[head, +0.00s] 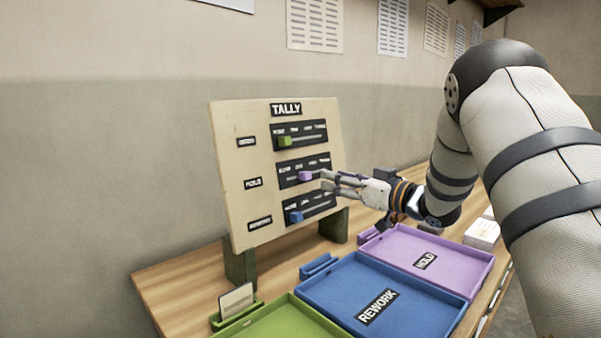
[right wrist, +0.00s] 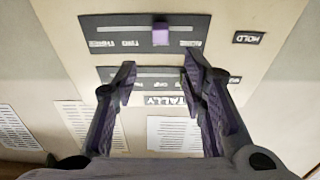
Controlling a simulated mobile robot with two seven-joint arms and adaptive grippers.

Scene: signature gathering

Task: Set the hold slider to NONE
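The tally board (head: 232,140) leans upright on the table with three slider panels. The hold slider's purple knob (head: 305,176) is on the middle panel, beside the HOLD label (head: 254,183). It sits left of the track's middle, one label in from the HOLD end; the label words are too small to read surely. The knob (right wrist: 160,34) also shows in the right wrist view, where the board appears upside down. My right gripper (head: 325,181) is just right of the knob, fingers apart and empty; in its wrist view the fingertips (right wrist: 160,68) are spread. My left gripper is out of view.
A green knob (head: 285,141) is on the upper panel and a blue knob (head: 295,217) on the lower one. Green (head: 285,325), blue (head: 345,273) and purple (head: 465,253) trays lie in front of the board. A wall (head: 100,150) stands behind.

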